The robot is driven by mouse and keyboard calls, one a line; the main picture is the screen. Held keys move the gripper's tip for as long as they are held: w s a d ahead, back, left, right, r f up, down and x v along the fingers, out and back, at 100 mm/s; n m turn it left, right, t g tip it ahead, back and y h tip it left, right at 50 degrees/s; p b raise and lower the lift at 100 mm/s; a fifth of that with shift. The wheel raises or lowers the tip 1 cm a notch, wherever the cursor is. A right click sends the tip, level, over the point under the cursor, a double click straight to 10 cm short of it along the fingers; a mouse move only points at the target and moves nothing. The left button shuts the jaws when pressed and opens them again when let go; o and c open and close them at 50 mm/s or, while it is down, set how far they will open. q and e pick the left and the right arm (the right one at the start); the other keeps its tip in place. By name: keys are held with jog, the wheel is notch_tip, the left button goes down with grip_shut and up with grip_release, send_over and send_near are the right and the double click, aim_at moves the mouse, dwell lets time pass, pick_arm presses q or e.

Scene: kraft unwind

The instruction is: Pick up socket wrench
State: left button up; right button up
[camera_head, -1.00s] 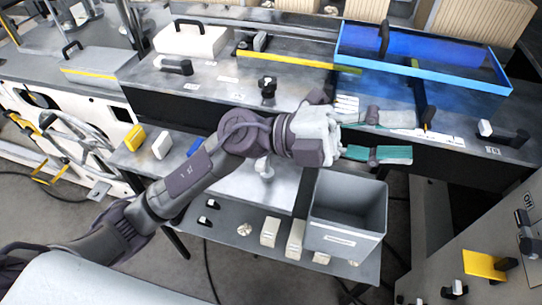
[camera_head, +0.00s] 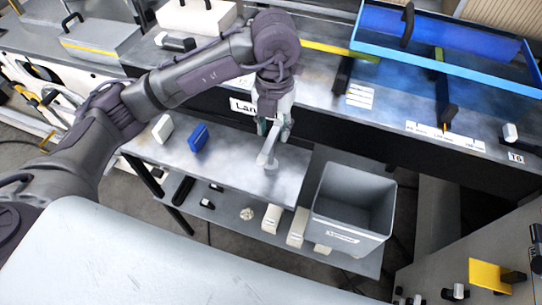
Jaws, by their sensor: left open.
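The silver-grey object that looks like the socket wrench (camera_head: 267,152) lies on the light metal lower bench (camera_head: 235,170), near its right part. My left gripper (camera_head: 273,130) points down at the upper end of the wrench, with its fingers spread and open. The fingertips are at or just above that end; I cannot tell whether they touch it. Part of the wrench's upper end is hidden by the gripper. My right gripper is not in view.
A grey bin (camera_head: 382,218) stands right of the bench. A white block (camera_head: 162,128) and a blue block (camera_head: 198,137) lie on the bench's left. The machine table with a blue tray (camera_head: 440,67) rises behind. Small blocks lie on the lower shelf (camera_head: 225,228).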

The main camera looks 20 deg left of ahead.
pick_arm(q)
notch_tip(320, 180, down, 2)
jog(key=shift+f, duration=0.1)
jog(key=p, duration=0.3)
send_over(271, 163)
jog(key=f, duration=0.4)
jog(key=shift+w+a+f, duration=0.15)
jog(key=shift+w+f, duration=0.1)
jog(key=shift+f, duration=0.5)
jog(key=shift+w, duration=0.1)
grip_shut()
